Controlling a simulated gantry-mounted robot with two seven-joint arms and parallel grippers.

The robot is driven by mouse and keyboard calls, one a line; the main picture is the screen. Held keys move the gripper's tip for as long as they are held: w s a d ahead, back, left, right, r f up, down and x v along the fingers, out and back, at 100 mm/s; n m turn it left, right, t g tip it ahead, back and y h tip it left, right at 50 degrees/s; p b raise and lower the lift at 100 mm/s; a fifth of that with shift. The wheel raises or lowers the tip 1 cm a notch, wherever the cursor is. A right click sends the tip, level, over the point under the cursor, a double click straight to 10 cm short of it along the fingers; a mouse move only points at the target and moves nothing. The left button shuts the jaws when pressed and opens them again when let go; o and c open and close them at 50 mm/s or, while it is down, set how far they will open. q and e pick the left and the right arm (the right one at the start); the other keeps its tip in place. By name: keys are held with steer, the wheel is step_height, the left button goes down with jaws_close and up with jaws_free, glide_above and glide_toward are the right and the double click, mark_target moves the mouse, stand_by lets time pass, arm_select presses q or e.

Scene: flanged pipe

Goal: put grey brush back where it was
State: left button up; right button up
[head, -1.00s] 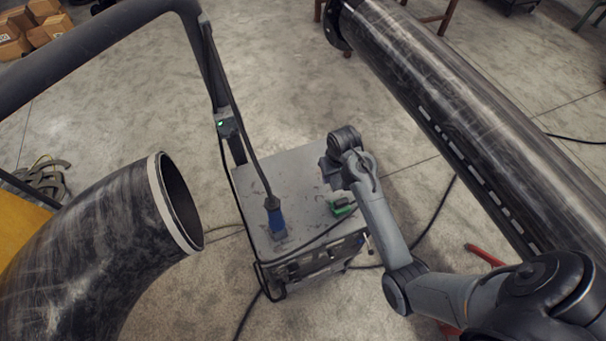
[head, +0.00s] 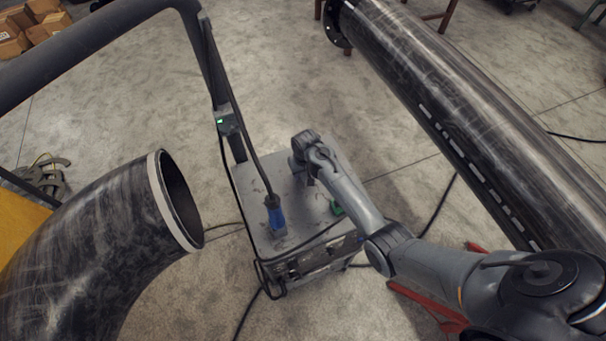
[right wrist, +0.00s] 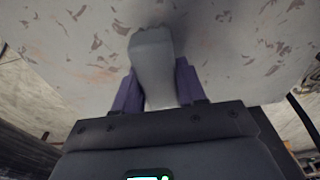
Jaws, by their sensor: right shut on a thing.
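The grey brush (right wrist: 152,65) shows in the right wrist view as a smooth grey shape between the purple fingers of my right gripper (right wrist: 155,88). The gripper is shut on it. Its far end meets or lies very close to the worn, scratched grey surface beyond; I cannot tell whether it touches. In the head view my right gripper (head: 309,178) is over the top of the grey cart (head: 246,187), toward its back right. The wrist and arm hide the brush there. My left gripper is not in view.
On the cart top are a blue-handled tool (head: 275,214) with a cable and a green item (head: 337,208), partly behind my arm. A large pipe (head: 460,110) lies at the right, a pipe elbow (head: 110,240) at the left. Red metal legs (head: 425,300) are on the floor.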

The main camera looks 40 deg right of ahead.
steer(key=shift+f, duration=0.9)
steer(key=shift+f, duration=0.15)
steer(key=o, duration=0.9)
steer(key=shift+o, duration=0.2)
